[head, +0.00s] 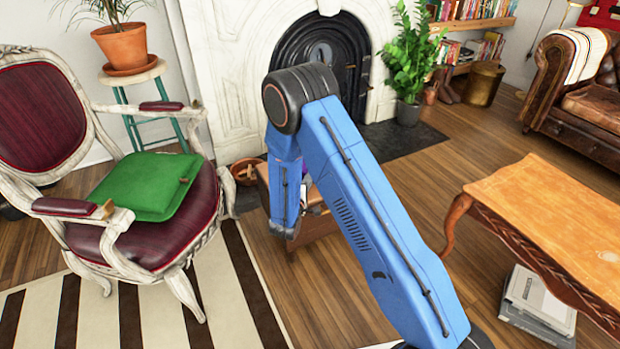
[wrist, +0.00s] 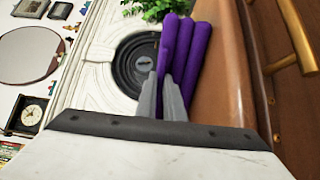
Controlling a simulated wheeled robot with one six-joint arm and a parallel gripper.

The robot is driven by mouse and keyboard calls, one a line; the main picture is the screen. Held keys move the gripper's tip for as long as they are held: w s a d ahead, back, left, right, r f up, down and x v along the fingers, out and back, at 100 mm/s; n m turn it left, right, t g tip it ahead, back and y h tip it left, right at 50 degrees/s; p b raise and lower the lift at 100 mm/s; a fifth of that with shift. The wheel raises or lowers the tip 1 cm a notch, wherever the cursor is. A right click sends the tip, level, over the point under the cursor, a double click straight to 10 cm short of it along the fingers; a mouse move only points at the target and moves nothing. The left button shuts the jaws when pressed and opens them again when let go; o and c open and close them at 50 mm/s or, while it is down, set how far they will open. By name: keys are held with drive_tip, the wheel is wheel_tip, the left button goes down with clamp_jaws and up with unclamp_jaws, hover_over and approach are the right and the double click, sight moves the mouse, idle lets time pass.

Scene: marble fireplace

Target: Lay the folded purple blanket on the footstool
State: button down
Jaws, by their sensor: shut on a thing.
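The folded purple blanket (wrist: 186,50) shows in the wrist view as thick purple folds, held between the two grey fingers of my gripper (wrist: 160,82). In the head view only a small purple patch of it (head: 313,196) shows beside my blue arm. The brown footstool (head: 326,228) stands on the floor before the fireplace, partly hidden behind my arm. In the wrist view, a smooth brown surface, apparently the footstool (wrist: 234,85), lies right beside the blanket. I cannot tell whether they touch.
A red armchair (head: 170,238) with a green cushion (head: 147,186) stands at left. A wooden table (head: 555,215) stands at right, with books (head: 538,300) beneath it. Wooden floor between footstool and table is clear.

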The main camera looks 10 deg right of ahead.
drive_tip(key=c, duration=1.9)
unclamp_jaws()
drive_tip(key=shift+o, duration=0.2)
drive_tip(key=shift+r, duration=0.1)
drive_tip(key=v, duration=1.2)
drive_tip(key=shift+d, duration=0.1)
